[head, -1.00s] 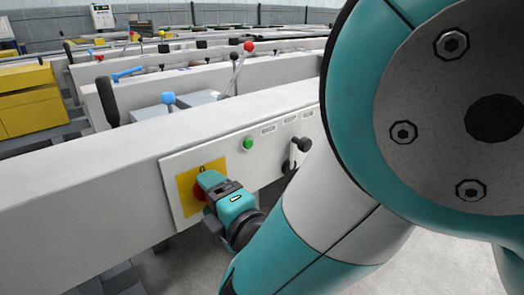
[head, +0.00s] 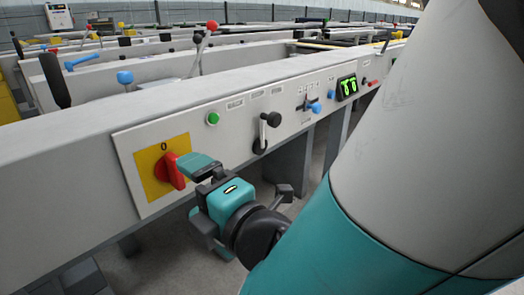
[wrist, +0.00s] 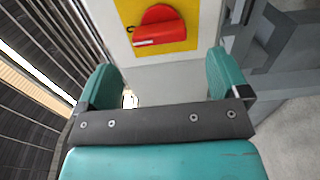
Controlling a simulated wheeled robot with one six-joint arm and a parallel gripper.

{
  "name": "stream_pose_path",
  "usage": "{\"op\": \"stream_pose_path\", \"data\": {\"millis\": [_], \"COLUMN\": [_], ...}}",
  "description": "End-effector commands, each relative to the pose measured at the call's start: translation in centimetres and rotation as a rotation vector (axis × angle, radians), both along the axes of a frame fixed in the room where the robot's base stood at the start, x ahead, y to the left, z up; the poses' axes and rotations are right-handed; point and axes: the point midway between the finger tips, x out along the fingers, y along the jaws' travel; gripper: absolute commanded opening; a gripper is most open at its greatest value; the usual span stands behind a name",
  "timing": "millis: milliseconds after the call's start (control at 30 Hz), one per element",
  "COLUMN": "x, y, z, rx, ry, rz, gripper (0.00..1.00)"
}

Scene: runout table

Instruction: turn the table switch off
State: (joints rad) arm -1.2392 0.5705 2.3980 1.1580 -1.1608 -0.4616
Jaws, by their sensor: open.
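The table switch (head: 172,170) is a red rotary knob on a yellow plate (head: 150,181) marked 0 at its top. Its grip looks upright, in line with the 0. In the wrist view the red knob (wrist: 158,30) shows whole, beyond and between the fingers. My gripper (head: 199,190) is open and empty, just right of the knob in the head view. In the wrist view a gap shows between my gripper (wrist: 160,78) and the knob. The lower finger is partly hidden in the head view.
A green button (head: 212,118), a black lever (head: 266,130), a blue-handled lever (head: 313,107) and a green display (head: 347,87) sit along the same beam (head: 75,165). Floor shows below the beam. My arm covers the right side of the head view.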

Motion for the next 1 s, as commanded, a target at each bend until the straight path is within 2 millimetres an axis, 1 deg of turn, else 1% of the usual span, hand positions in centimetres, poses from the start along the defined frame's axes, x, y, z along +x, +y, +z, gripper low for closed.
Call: {"op": "stream_pose_path", "data": {"millis": [33, 100, 133, 233, 467, 667, 1000], "x": [-0.9, -1.9, -2.0, -2.1, -3.7, -4.4, -6.9], "y": [-0.8, -2.0, -2.4, -3.0, -4.4, -5.6, -7.9], "z": [-0.9, -0.9, -0.7, -0.3, -0.5, -0.6, -0.3], "rx": [0.001, 0.001, 0.006, 0.015, 0.009, 0.014, 0.003], "ry": [-0.001, -0.001, 0.0, 0.0, 0.0, 0.002, -0.003], "rz": [0.003, 0.004, -0.001, -0.014, 0.0, -0.017, 0.003], "gripper": [0.94, 0.94, 0.94, 0.94, 0.94, 0.94, 0.94]}}
